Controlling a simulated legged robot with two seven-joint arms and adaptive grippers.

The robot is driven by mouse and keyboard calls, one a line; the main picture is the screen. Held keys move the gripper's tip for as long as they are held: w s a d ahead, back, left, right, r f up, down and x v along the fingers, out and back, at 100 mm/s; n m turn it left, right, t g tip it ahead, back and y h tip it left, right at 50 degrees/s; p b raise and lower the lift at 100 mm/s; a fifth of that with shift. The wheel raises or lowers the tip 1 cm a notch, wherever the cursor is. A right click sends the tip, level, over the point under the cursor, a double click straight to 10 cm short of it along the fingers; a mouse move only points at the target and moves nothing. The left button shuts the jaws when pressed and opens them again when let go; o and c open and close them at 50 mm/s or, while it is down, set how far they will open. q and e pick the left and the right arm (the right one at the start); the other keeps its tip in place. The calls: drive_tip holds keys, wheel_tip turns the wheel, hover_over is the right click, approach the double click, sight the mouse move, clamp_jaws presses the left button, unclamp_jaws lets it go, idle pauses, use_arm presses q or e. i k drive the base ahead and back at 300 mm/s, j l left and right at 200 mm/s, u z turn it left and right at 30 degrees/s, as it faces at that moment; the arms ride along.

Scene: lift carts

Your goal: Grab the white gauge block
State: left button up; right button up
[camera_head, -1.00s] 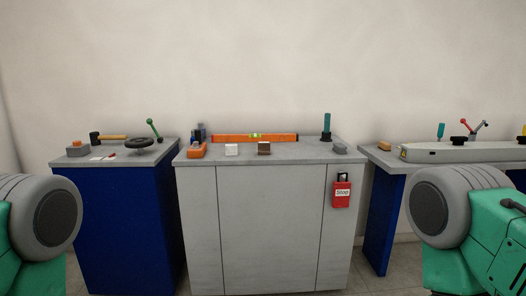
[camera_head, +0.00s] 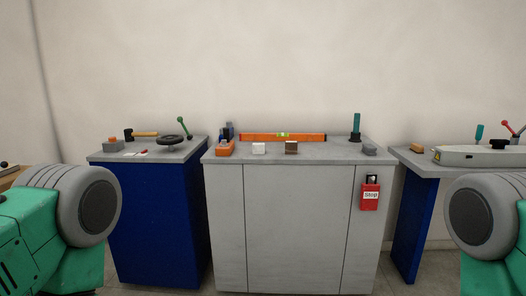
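The white gauge block (camera_head: 259,148) is a small white block near the front edge of the grey middle cabinet top. A brown block (camera_head: 291,147) sits just to its right, and an orange-based tool (camera_head: 225,148) to its left. An orange spirit level (camera_head: 283,137) lies behind it. Only grey and green parts of my arms show at the left and right edges. Neither of my grippers is in view, and nothing touches the white block.
The middle cabinet (camera_head: 297,228) carries a red stop tag (camera_head: 370,194). A teal-handled tool (camera_head: 356,126) and a grey block (camera_head: 369,149) are at its right end. A blue cart (camera_head: 155,225) with a handwheel (camera_head: 170,140) stands left, another bench (camera_head: 425,168) right.

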sight(258, 149)
drive_tip(key=i+z, duration=0.15)
drive_tip(key=i, duration=0.6)
drive_tip(key=i+j+z, duration=0.15)
drive_tip(key=i, duration=0.55)
